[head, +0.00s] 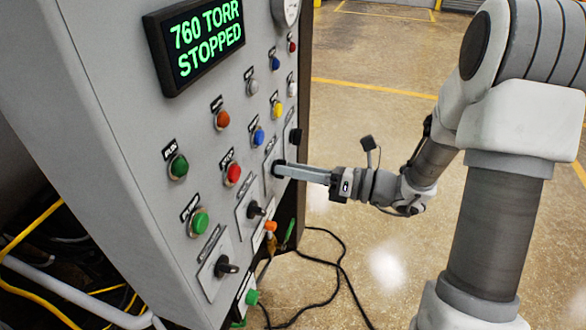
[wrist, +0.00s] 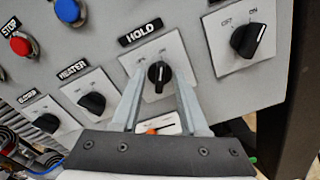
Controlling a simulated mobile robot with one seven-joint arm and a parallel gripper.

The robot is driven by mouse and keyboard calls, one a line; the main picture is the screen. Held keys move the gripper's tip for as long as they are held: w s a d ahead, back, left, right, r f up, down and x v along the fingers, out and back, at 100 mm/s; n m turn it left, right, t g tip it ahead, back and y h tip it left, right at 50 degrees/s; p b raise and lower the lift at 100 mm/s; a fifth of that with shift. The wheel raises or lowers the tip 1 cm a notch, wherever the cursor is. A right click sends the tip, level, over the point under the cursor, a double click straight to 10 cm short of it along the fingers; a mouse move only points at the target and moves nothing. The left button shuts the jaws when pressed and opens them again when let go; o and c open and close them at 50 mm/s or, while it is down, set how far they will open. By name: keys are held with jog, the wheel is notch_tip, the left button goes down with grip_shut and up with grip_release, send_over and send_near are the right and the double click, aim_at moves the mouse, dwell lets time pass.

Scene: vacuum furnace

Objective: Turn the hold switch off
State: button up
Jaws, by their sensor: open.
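The hold switch (wrist: 158,76) is a black rotary knob on a light square plate under a HOLD label (wrist: 140,32). Its white pointer line stands about upright in the wrist view. The small markings above it are too blurred to read surely. My gripper (wrist: 160,78) is open, with one finger on each side of the knob. I cannot tell whether either finger touches it. In the head view my gripper (head: 279,169) reaches from the right to the panel, and its fingers mostly hide the hold knob there.
The heater switch (wrist: 92,103) is lower left of the hold switch, and another off/on switch (wrist: 250,38) is upper right. Several coloured buttons, such as a red one (head: 233,173), stick out nearby. The display (head: 195,42) reads 760 TORR STOPPED. Black cable (head: 335,262) lies on the floor.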

jog(key=shift+c, duration=0.3)
grip_shut()
jog(key=shift+s+n+b, duration=0.15)
jog(key=shift+n+b, duration=3.75)
jog(key=shift+n, duration=2)
jog(key=shift+o, duration=0.3)
grip_release()
